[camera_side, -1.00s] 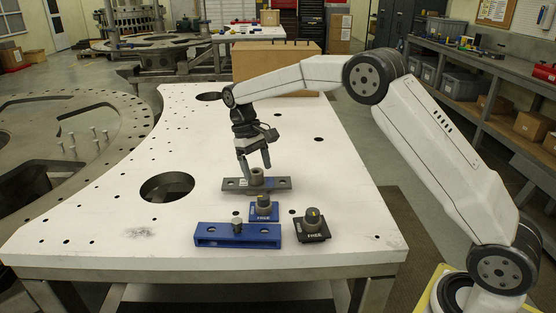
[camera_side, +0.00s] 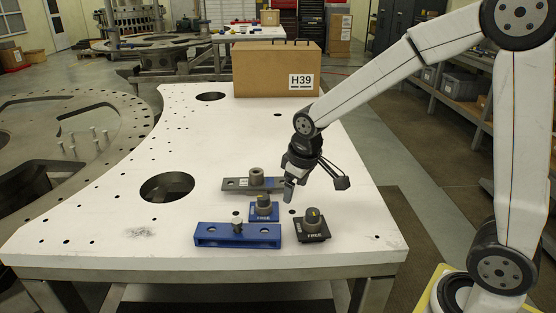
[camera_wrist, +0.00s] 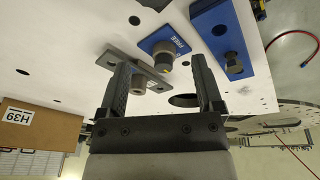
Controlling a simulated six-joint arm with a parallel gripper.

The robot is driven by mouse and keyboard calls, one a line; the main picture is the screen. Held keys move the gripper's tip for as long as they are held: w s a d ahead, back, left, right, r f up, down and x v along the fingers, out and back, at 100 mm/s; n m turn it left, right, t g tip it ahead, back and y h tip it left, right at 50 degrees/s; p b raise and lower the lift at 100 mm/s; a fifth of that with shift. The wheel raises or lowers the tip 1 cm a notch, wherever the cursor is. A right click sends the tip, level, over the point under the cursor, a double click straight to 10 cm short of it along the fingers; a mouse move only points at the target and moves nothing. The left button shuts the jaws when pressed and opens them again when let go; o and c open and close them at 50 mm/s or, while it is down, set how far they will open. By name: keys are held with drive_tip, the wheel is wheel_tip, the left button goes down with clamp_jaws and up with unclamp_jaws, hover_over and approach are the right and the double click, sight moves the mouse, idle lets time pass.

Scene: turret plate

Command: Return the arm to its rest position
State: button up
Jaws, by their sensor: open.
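My gripper (camera_side: 290,190) is above the right part of the white plate (camera_side: 350,215) in the side view, fingers pointing down. In the wrist view my gripper (camera_wrist: 160,75) has its two fingers wide apart with nothing held between them. A grey bar with a round boss (camera_side: 256,182) lies on the plate, just left of my gripper and apart from it; it also shows in the wrist view (camera_wrist: 139,82).
A blue block labelled FREE (camera_side: 263,208), a dark block with a knob (camera_side: 312,226) and a long blue fixture (camera_side: 238,235) stand near the plate's front. A brown box marked H39 (camera_side: 270,70) stands at the back. The plate has large holes (camera_side: 167,187).

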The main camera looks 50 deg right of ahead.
drive_tip(key=shift+t, duration=0.6)
drive_tip(key=s, duration=0.2)
drive_tip(key=s+f, duration=0.1)
drive_tip(key=s, duration=0.2)
drive_tip(key=shift+s+a+f, duration=0.15)
drive_tip(key=shift+a+f, duration=0.05)
drive_tip(key=s+f+m+g, duration=0.1)
drive_tip(key=s+f+m, duration=0.1)
drive_tip(key=s, duration=0.4)
drive_tip(key=shift+a+f+y, duration=0.3)
drive_tip(key=shift+a+f, duration=0.05)
drive_tip(key=shift+f, duration=0.55)
drive_tip(key=shift+s, duration=0.1)
